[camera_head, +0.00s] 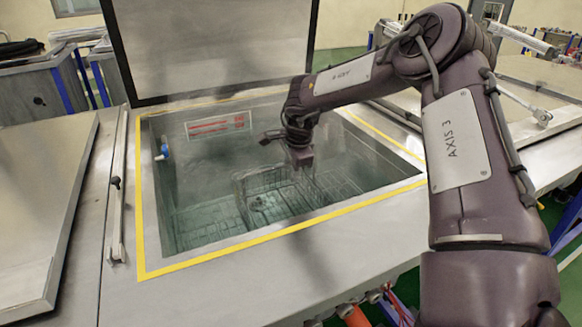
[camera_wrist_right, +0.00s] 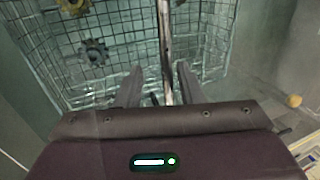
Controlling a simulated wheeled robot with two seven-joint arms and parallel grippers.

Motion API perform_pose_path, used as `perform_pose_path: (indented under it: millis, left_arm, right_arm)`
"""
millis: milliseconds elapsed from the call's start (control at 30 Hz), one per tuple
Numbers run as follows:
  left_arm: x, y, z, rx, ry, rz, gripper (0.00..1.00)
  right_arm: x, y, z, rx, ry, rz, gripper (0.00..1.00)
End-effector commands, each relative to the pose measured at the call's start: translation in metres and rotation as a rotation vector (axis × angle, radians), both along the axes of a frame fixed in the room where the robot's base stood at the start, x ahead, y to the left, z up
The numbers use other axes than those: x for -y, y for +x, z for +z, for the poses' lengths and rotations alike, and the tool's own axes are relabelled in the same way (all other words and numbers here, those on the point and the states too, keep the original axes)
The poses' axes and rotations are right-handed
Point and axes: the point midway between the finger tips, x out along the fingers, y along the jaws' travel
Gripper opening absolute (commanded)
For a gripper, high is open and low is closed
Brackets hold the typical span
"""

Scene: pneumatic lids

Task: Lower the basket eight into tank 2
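The open tank (camera_head: 147,200), edged with yellow tape, holds clear greenish liquid in the head view. A wire basket (camera_head: 247,180) is down inside it, partly hidden behind my right gripper. My right gripper (camera_head: 300,160) reaches down into the tank above the basket. In the right wrist view, the mesh basket (camera_wrist_right: 45,65) holds gear-like parts (camera_wrist_right: 95,50). Its upright bar handle (camera_wrist_right: 165,45) passes between the fingers of my right gripper (camera_wrist_right: 160,75), which stand apart with a visible gap beside the bar. No number is readable on basket or tank. My left gripper is not in view.
The tank's lid (camera_head: 210,45) stands raised behind the opening. A closed metal lid (camera_head: 45,200) lies to the left, with a rail (camera_head: 118,190) beside the tank. Another metal lid (camera_head: 535,110) lies at right. A small round yellowish thing (camera_wrist_right: 294,100) shows by the tank wall.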

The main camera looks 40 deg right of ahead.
Motion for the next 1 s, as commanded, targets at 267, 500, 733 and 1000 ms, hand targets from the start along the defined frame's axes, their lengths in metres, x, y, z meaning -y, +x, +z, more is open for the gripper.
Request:
perform_pose_path:
  millis: [267,500,733,1000]
  left_arm:
    - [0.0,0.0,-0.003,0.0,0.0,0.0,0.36]
    - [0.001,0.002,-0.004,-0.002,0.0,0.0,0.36]
    - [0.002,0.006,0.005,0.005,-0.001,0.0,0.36]
    - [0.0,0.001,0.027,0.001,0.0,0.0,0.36]
  right_arm:
    - [-0.003,-0.007,0.033,0.008,-0.002,0.001,0.34]
    - [-0.006,-0.018,0.067,0.005,-0.001,0.001,0.34]
    - [-0.007,-0.021,0.086,0.004,0.001,0.001,0.34]
    - [-0.007,-0.021,0.114,0.005,-0.001,0.001,0.34]
